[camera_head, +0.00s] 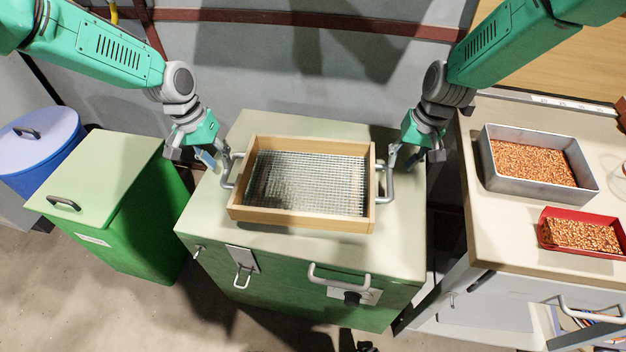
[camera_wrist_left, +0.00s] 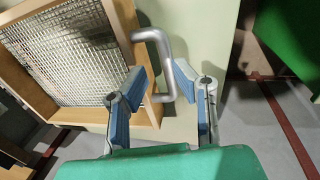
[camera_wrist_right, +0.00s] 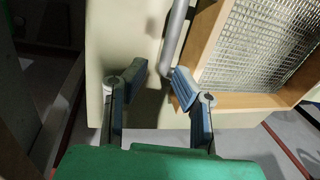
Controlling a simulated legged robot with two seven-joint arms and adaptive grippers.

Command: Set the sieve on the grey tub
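The sieve (camera_head: 305,184), a wooden frame with wire mesh and a grey handle at each side, rests flat on the green cabinet (camera_head: 285,255). My left gripper (camera_head: 213,160) is open at the left handle (camera_wrist_left: 169,62); in the left wrist view the bar shows between its spread fingers. My right gripper (camera_head: 404,158) is open at the right handle (camera_wrist_right: 174,40); in the right wrist view the bar's near end shows between its fingers. Whether any finger touches a handle I cannot tell. The grey tub (camera_head: 544,195), holding copper-coloured granules, stands on the bench at right.
A red tray (camera_head: 581,250) of granules sits in front of the tub on the bench (camera_head: 490,220). A gap separates bench and cabinet. A green bin (camera_head: 105,165) and a blue lidded drum (camera_head: 40,140) stand left. A wall is close behind the cabinet.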

